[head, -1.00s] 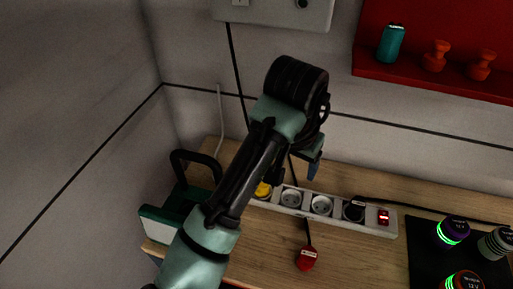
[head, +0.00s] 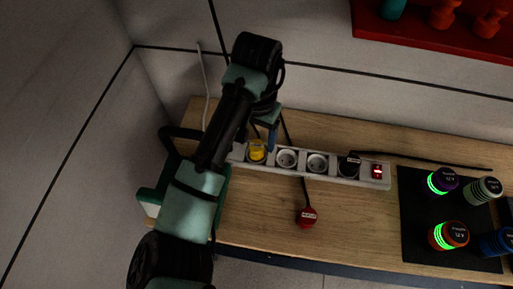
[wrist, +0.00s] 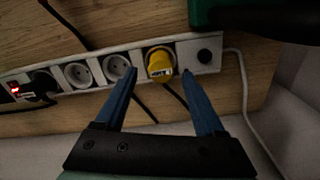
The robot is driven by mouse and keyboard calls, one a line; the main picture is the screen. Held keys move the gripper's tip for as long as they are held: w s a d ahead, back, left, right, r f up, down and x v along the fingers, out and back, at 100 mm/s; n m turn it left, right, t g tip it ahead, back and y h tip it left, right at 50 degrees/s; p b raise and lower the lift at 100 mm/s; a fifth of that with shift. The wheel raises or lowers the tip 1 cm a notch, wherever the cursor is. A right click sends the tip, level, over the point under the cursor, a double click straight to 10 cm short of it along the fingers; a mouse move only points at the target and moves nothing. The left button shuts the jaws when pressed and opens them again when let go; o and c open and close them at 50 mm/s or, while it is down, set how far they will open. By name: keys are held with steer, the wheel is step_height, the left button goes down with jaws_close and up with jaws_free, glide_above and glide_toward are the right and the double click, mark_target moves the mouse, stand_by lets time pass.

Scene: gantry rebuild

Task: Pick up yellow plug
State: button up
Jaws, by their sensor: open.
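The yellow plug (head: 256,152) sits in the left part of the white power strip (head: 224,154) on the wooden bench. In the wrist view the yellow plug (wrist: 160,65) is seated in its socket, just beyond the fingertips and between their lines. My gripper (wrist: 159,72) is open, with its two blue fingers apart and nothing between them. In the head view my gripper (head: 271,138) hangs just above and right of the plug, partly hidden by my own arm.
A black plug (head: 349,165) and a lit red switch (head: 377,172) are at the strip's right end. A red plug (head: 306,217) lies in front. A green case (head: 222,190) stands left, close by. Several cylinders stand on a black mat (head: 420,235). A red shelf (head: 400,38) hangs behind.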

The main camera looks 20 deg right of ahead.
mark_target(256, 146)
step_height(256, 146, down, 5)
steer(key=shift+w+r+p, duration=0.1)
steer(key=shift+r+p, duration=0.1)
steer(key=shift+p, duration=0.15)
steer(key=shift+c, duration=0.3)
jaws_close()
